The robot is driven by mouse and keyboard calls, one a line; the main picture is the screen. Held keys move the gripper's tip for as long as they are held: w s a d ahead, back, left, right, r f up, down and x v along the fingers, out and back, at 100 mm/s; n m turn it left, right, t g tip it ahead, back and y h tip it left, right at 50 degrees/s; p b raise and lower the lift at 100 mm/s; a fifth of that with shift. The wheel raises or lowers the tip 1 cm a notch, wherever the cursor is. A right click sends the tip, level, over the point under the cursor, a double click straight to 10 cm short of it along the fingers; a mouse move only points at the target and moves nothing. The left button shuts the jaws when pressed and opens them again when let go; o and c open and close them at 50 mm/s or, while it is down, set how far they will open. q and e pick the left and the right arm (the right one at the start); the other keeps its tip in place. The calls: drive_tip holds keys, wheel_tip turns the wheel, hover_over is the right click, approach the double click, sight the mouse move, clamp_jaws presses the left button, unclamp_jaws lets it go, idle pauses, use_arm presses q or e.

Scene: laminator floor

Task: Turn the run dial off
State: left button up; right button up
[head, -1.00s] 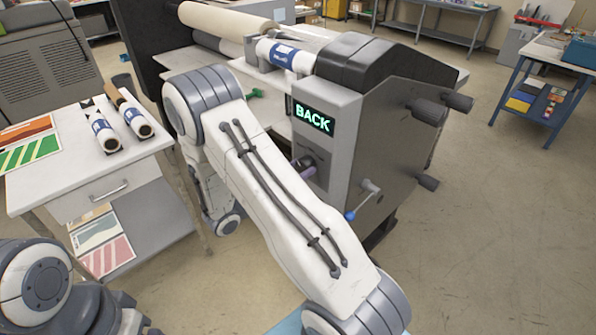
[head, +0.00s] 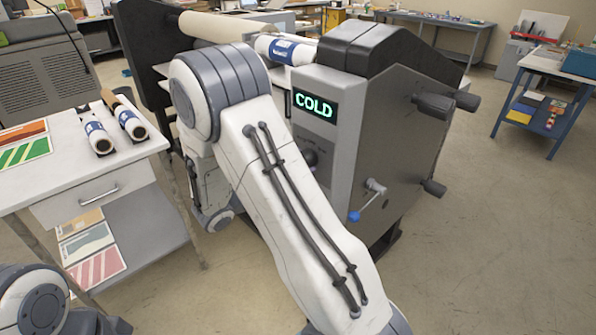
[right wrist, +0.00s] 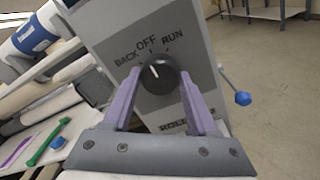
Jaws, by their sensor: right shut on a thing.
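The run dial (right wrist: 163,82) is a round dark knob with a white mark on the laminator's grey control panel (right wrist: 108,28). BACK, OFF and RUN are printed above it. The white mark points up and slightly left, toward OFF. My right gripper (right wrist: 158,74) has its purple fingers on either side of the dial, shut on it. In the head view the dial (head: 311,157) is partly hidden behind my right arm. The display (head: 314,106) above it reads COLD in green. My left gripper is out of view.
A crank with a blue knob (head: 354,216) sticks out right of the panel. Dark handles (head: 433,106) project from the laminator's side. A white table (head: 70,172) with film rolls (head: 97,137) stands at the left.

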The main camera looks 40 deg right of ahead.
drive_tip(key=shift+m, duration=0.3)
drive_tip(key=o, duration=1.4)
drive_tip(key=a+b, duration=0.1)
drive_tip(key=a, duration=0.2)
drive_tip(key=a+b, duration=0.1)
drive_tip(key=a, duration=0.3)
drive_tip(key=s+a+b, duration=0.1)
drive_tip(key=a, duration=0.2)
drive_tip(key=shift+a, duration=0.3)
